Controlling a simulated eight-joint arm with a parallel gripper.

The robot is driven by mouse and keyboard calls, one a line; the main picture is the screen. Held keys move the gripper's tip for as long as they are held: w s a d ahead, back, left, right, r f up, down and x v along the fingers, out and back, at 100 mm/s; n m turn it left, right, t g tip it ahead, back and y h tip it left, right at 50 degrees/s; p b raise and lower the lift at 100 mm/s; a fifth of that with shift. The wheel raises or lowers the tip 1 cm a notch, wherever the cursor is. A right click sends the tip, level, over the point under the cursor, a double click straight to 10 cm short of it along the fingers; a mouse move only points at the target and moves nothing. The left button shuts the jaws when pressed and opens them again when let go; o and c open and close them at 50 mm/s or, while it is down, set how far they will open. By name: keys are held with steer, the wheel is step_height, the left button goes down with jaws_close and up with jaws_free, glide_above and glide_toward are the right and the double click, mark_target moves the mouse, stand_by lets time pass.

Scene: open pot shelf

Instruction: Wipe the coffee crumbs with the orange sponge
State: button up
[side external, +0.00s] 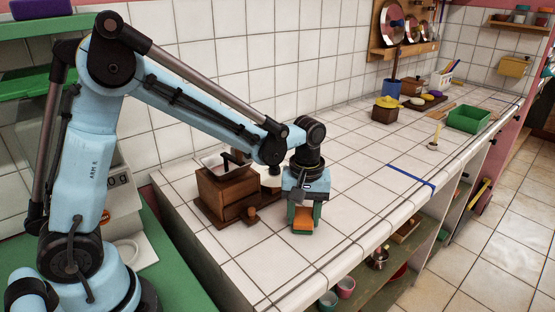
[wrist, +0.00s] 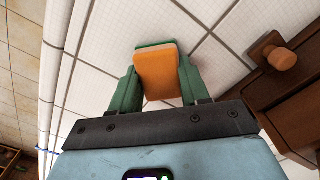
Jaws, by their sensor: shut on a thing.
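My gripper (side external: 303,216) is low over the near left part of the white tiled counter. Its green fingers are shut on the orange sponge (side external: 302,225). In the wrist view the sponge (wrist: 157,75) sits between the two fingers (wrist: 158,82), with a green edge at its far end. The sponge is at or close to the tiles; I cannot tell if it touches them. I cannot make out coffee crumbs in either view. A wooden coffee grinder (side external: 222,190) stands just left of my gripper, its drawer knob (wrist: 283,58) showing at the right in the wrist view.
The counter's front edge runs close by on the near side. A blue strip (side external: 412,176) lies across the counter to the right. The tiles between are mostly clear.

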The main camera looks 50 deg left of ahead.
mark_target(295, 220)
steer(key=shift+s+f, duration=0.1)
steer(key=shift+s, duration=0.7)
steer(key=shift+s+r, duration=0.25)
steer(key=shift+r, duration=0.3)
steer(key=shift+s+r, duration=0.2)
steer(key=shift+r, duration=3.3)
steer(key=s+d+r+m, duration=0.3)
steer(key=s+d+m, duration=0.75)
steer(key=s, duration=0.55)
steer(key=shift+n, duration=0.75)
steer(key=w+a+f, duration=0.4)
steer(key=w, duration=0.1)
steer(key=w+a+f, duration=0.1)
steer(key=w+f, duration=0.1)
steer(key=w, duration=0.1)
steer(key=shift+w+a+f, duration=0.2)
steer(key=shift+a+f, duration=0.15)
steer(key=shift+a, duration=0.05)
steer(key=shift+f, duration=2.05)
steer(key=shift+f, duration=0.15)
